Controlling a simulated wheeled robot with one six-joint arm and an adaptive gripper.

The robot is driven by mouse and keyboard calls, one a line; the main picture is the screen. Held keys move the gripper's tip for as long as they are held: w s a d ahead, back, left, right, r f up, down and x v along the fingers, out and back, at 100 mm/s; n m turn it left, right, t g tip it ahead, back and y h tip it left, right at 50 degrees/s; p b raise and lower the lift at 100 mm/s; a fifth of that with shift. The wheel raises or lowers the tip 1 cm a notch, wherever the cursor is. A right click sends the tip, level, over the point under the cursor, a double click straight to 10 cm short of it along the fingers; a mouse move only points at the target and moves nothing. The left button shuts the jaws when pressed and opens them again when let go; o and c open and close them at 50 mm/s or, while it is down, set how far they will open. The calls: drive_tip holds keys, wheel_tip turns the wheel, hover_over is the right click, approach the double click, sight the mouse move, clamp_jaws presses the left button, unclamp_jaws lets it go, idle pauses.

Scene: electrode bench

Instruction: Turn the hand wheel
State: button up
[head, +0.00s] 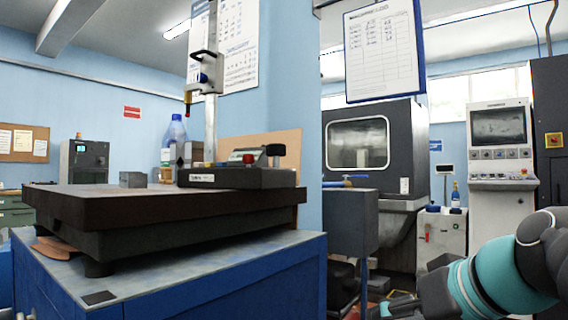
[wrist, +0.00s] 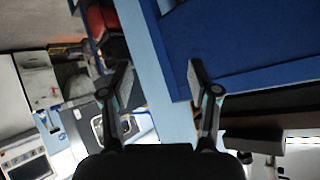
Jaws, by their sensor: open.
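I cannot make out a clear hand wheel. A black knob (head: 275,150) sits on the right end of the dark base (head: 235,178) of a column gauge, which may be it. The base stands on a thick dark plate (head: 150,203) on a blue cabinet (head: 225,278). My gripper (wrist: 157,78) is open in the wrist view, with nothing between its fingers. The blue cabinet (wrist: 250,45) is behind them at the upper right. In the head view my arm is at the lower right, well apart from the plate, and its gripper is not clear.
A grey machine with a window (head: 358,144) and a white control console (head: 499,150) stand behind. A dark box-like unit (head: 348,215) is right of the cabinet.

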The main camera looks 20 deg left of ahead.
drive_tip(key=w+a+r+n+y+b, duration=0.1)
drive_tip(key=w+a+r+n+y, duration=0.25)
drive_tip(key=r, duration=0.75)
drive_tip(key=n+y+b, duration=0.1)
drive_tip(key=n+y, duration=0.4)
drive_tip(key=y, duration=0.1)
approach(283, 147)
drive_tip(key=p+x, duration=0.2)
drive_tip(key=x, duration=0.9)
drive_tip(key=shift+w+a, duration=0.25)
drive_tip(key=shift+a, duration=0.1)
drive_tip(key=shift+h, duration=0.25)
clamp_jaws()
